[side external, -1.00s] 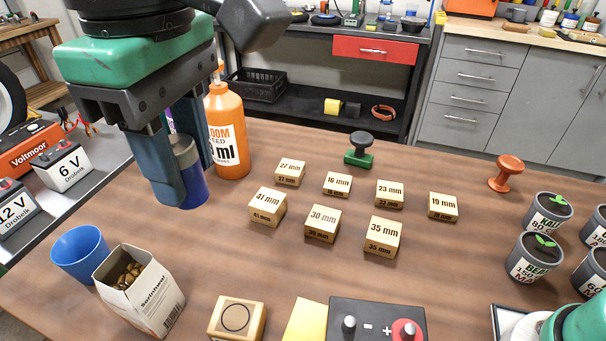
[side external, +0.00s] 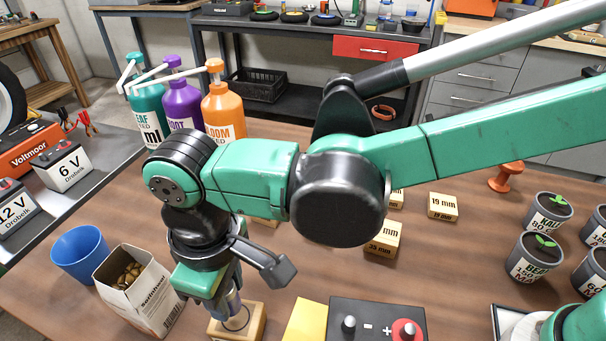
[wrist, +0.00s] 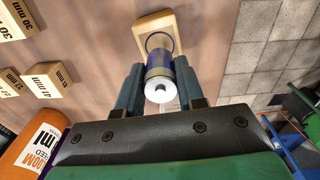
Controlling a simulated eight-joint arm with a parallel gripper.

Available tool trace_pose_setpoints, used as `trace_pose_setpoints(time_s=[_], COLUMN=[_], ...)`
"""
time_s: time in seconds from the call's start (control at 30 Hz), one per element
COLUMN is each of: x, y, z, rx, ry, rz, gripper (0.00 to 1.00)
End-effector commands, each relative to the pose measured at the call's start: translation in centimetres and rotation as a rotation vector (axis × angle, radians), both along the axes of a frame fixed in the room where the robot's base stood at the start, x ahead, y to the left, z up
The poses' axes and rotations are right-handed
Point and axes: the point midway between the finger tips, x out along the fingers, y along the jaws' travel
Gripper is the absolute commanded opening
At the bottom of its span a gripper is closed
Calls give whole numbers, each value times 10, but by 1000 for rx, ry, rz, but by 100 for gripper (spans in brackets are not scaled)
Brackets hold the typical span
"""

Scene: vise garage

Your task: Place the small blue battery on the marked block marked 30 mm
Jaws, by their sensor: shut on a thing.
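The blue battery (wrist: 159,66), a cylinder with a grey band and a pale end, is upright between the fingers of my gripper (wrist: 158,88), which is shut on it. In the side external view my gripper (side external: 230,303) is low at the front, over a wooden block with a circle mark (side external: 255,327). The battery's lower end overlaps that block (wrist: 150,22) in the wrist view; I cannot tell whether it touches. The block marked 30 mm (wrist: 14,18) lies at the top left of the wrist view, bare where visible; my arm hides it in the side external view.
The 35 mm block (side external: 382,242) and 19 mm block (side external: 442,206) stand to the right. A carton (side external: 140,290) and a blue cup (side external: 82,255) are left of my gripper. A control box (side external: 375,322) is at the right front. Several bottles (side external: 222,105) stand behind.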

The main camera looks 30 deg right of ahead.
Motion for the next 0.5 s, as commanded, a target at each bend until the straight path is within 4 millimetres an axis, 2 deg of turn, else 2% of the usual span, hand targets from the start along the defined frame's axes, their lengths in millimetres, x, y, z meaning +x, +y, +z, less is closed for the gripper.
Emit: trace_pose_setpoints(time_s=[0.1,0.2,0.5], x=[0,0,0], y=[0,0,0], z=[-18,-26,-28], rx=[0,0,0], ry=[0,0,0], rz=[0,0,0], gripper=[0,0,0])
